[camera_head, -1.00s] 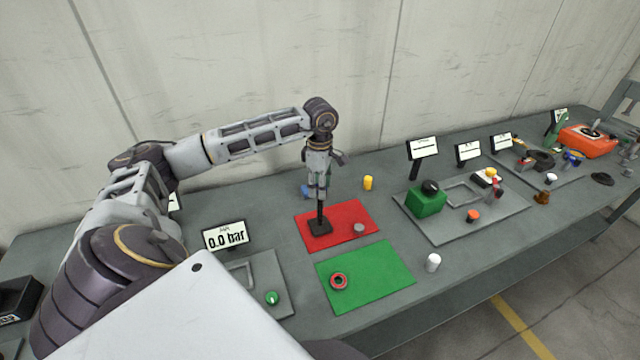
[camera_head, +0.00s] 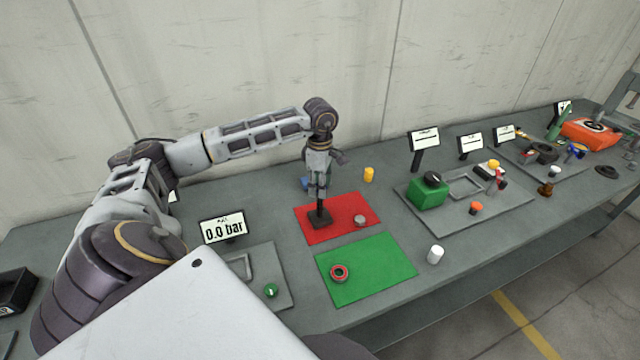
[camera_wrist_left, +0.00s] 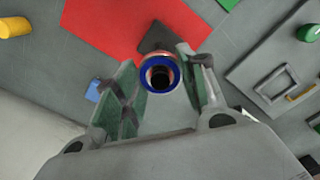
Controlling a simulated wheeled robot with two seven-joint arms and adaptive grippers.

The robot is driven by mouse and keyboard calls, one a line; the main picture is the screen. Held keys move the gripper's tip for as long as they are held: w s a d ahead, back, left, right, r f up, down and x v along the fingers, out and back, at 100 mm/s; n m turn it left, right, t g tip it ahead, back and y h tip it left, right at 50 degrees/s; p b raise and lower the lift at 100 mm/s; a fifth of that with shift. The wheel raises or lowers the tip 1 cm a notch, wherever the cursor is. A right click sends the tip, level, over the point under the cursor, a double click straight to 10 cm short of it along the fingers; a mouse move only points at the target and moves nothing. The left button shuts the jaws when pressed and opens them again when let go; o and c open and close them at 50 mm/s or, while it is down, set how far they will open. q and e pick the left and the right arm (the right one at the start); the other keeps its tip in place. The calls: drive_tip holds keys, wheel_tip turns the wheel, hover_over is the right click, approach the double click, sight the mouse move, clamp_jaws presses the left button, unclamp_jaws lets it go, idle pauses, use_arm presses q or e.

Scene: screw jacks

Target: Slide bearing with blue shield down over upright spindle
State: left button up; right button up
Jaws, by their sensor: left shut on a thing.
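The bearing with the blue shield (camera_wrist_left: 160,74) is a ring with a blue face and copper-coloured edge, held between the green-padded fingers of my left gripper (camera_wrist_left: 162,88). In the head view, my left gripper (camera_head: 317,196) points down above the dark square base (camera_head: 321,221) on the red mat (camera_head: 345,208). The dark upright spindle (camera_head: 319,207) shows between the fingertips and the base. The bearing's hole looks dark from above; I cannot tell how far the spindle sits inside it. A red-faced bearing (camera_head: 339,273) lies on the green mat (camera_head: 372,280). My right gripper is not seen.
A grey disc (camera_head: 360,220) lies on the red mat near the base. A yellow cylinder (camera_head: 369,174) and blue item (camera_head: 305,184) stand behind the mat. A white cylinder (camera_head: 435,254) stands right of the green mat. A pressure display (camera_head: 223,228) stands left.

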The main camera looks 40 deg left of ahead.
use_arm(q)
wheel_tip(320, 180, down, 3)
drive_tip(key=shift+f+b, duration=0.1)
drive_tip(key=shift+b, duration=1)
drive_tip(key=o, duration=1.1)
drive_tip(key=shift+o, duration=0.2)
